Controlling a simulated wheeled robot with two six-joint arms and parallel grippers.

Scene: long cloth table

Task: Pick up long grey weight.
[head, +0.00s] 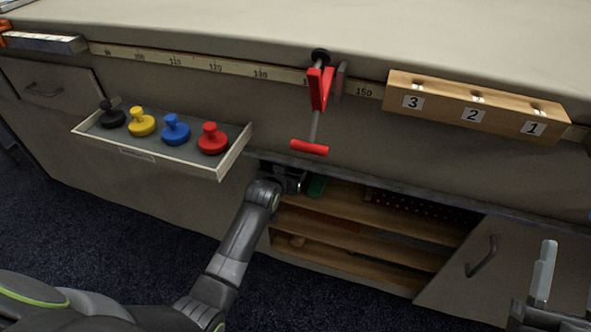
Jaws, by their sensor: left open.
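My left gripper (290,178) reaches in from below to the upper left corner of the open shelf compartment (365,215). It is small and dark here; its jaws are open, and I see nothing held between them. I cannot make out a long grey weight for certain; the shelf's inside is shadowed and partly hidden by my arm. My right gripper (545,280) is at the lower right corner, partly cut off, in front of a cabinet door; its opening does not show clearly.
An open drawer (150,155) holds black, yellow, blue and red knobbed weights, left of my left gripper. A red clamp (310,148) hangs above the compartment. A wooden block (440,103) numbered 3, 2, 1 is on the table edge. A cabinet door (500,260) has a dark handle.

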